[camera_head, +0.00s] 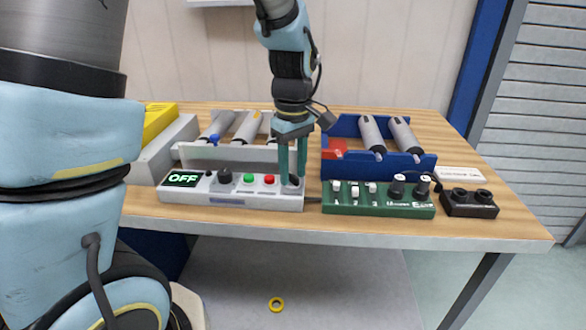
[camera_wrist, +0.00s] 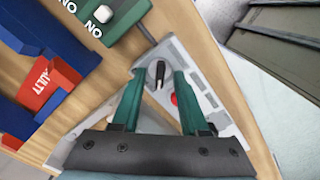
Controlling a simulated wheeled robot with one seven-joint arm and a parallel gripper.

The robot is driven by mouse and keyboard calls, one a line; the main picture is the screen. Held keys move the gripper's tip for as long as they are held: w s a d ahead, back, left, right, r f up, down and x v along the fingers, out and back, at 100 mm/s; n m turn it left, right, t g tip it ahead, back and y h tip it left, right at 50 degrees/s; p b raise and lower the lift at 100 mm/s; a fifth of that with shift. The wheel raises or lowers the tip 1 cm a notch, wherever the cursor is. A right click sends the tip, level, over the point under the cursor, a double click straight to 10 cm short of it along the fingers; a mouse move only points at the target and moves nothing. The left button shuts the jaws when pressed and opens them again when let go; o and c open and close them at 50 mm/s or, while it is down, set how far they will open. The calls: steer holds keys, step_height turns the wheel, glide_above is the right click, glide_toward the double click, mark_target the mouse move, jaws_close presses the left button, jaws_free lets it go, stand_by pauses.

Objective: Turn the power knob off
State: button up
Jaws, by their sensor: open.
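The white control box (camera_head: 218,197) lies along the front of the table. Its display (camera_head: 183,179) shows OFF in bright letters. A black knob with a light pointer (camera_wrist: 160,72) is at one end of the box, between my fingertips in the wrist view. In the head view this knob is mostly hidden by my fingers at the box's right end. My gripper (camera_head: 291,179) points down over that end, with its two green fingers apart. I cannot tell whether the fingers touch the knob. Another black knob (camera_head: 225,176), a green button (camera_head: 248,178) and a red button (camera_head: 269,179) sit further left.
A green box (camera_head: 380,208) with switches and knobs stands right of the white box, with a small black box (camera_head: 469,206) beyond it. Behind are a blue rack (camera_head: 408,164) and a white rack (camera_head: 228,153) holding grey cylinders.

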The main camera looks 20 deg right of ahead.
mark_target(293, 174)
step_height(293, 174, up, 11)
steer(key=shift+b, duration=0.45)
steer(key=shift+f, duration=0.1)
steer(key=w+a+f+m, duration=0.1)
steer(key=a+f, duration=0.1)
steer(key=a, duration=0.3)
steer(key=w+a+f, duration=0.1)
steer(key=a+f, duration=0.1)
steer(key=a, duration=0.3)
steer(key=w+a+f+m, duration=0.1)
steer(key=a+f, duration=0.1)
steer(key=a, duration=0.3)
steer(key=shift+w+f+m+t, duration=0.25)
steer(key=shift+w+m+t, duration=0.05)
steer(key=shift+t, duration=0.1)
steer(key=s+a+f+m, duration=0.2)
steer(key=a+f, duration=0.2)
steer(key=a, duration=0.6)
steer(key=shift+s+a+f+m+t, duration=0.2)
steer(key=shift+s+a+m+t, duration=0.1)
steer(key=shift+s+t, duration=0.1)
